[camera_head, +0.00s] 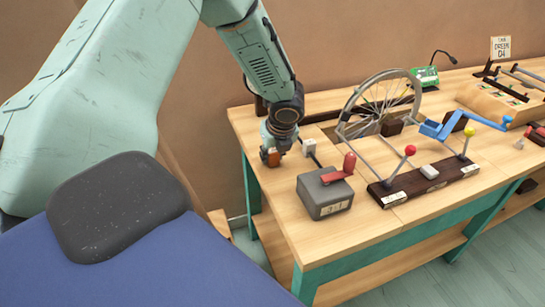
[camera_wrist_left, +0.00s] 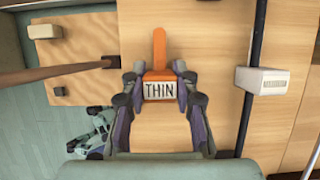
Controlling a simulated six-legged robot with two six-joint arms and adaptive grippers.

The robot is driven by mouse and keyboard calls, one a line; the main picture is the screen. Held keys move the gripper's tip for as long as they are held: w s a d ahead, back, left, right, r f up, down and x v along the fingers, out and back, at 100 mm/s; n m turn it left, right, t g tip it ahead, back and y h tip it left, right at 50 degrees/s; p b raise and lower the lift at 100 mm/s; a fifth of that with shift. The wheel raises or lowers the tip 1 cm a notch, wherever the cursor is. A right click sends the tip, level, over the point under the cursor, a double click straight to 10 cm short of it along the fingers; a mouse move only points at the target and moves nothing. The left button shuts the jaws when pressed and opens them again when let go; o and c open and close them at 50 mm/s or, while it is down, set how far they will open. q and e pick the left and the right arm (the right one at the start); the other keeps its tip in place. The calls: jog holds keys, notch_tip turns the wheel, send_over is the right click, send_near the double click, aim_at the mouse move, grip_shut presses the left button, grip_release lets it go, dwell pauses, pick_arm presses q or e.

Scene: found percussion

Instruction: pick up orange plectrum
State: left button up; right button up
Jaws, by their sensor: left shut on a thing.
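The orange plectrum (camera_wrist_left: 159,50) shows in the left wrist view as a narrow orange strip with a wider base and a white label reading "THIN". My left gripper (camera_wrist_left: 159,88) is shut on its labelled base, one finger on each side. In the head view my left gripper (camera_head: 271,154) is at the left end of the wooden table, and a small orange part shows at its fingers. I cannot tell whether the plectrum touches the tabletop. My right gripper is not in view.
The wooden table (camera_head: 395,221) holds a grey box with a red lever (camera_head: 325,193) just right of my left gripper. A small white block (camera_head: 309,146) is close beside it. A bicycle wheel (camera_head: 381,104) and a dark base with knobbed levers (camera_head: 424,184) stand farther right.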

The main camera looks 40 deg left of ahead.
aim_at(272, 150)
pick_arm(q)
jog(key=shift+w+a, duration=0.1)
jog(key=shift+w, duration=0.05)
jog(key=shift+c, duration=0.6)
notch_tip(272, 150, up, 9)
jog(key=p, duration=0.3)
jog(key=shift+r, duration=0.45)
